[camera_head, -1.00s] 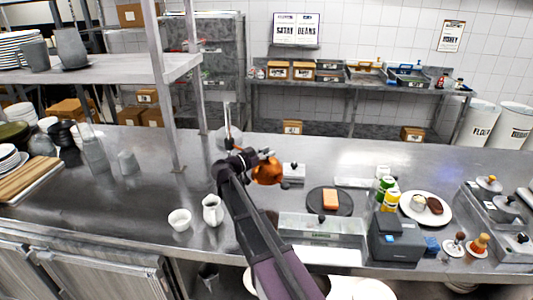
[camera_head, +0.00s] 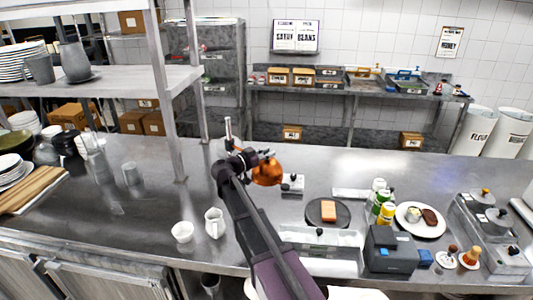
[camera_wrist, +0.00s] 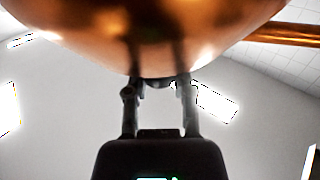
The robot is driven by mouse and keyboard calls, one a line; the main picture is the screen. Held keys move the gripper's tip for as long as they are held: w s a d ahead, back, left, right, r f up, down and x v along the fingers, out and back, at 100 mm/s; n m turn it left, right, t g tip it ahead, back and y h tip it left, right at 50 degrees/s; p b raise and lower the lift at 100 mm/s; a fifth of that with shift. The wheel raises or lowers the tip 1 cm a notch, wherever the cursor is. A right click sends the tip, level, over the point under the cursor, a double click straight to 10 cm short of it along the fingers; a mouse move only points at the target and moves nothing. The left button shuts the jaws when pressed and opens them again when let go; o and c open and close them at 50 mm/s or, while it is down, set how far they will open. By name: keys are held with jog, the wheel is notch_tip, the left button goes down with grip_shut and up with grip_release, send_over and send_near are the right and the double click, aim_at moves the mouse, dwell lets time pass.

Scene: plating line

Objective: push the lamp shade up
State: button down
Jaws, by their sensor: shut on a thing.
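The lamp shade (camera_head: 267,173) is a round, shiny copper dome. In the head view it shows just right of my gripper (camera_head: 252,158), partly hidden behind my wrist. In the wrist view the copper shade (camera_wrist: 150,35) fills the top of the picture, with a copper bar running off to the right. My gripper (camera_wrist: 161,85) is under the shade, its two dark fingers reaching up to its lower surface. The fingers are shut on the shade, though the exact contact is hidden. The fixing of the shade is not clear in either view.
A steel counter (camera_head: 150,215) lies below my arm. A white pitcher (camera_head: 214,223) and a white cup (camera_head: 182,232) stand left of the arm. A dark round plate (camera_head: 314,218), a grey machine (camera_head: 388,250) and a white plate (camera_head: 438,227) stand right. A shelf post (camera_head: 165,110) rises at left.

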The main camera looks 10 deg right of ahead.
jog(key=shift+r, duration=0.1)
jog(key=shift+c, duration=2.2)
grip_release()
jog(key=shift+a, duration=0.1)
jog(key=v, duration=1.2)
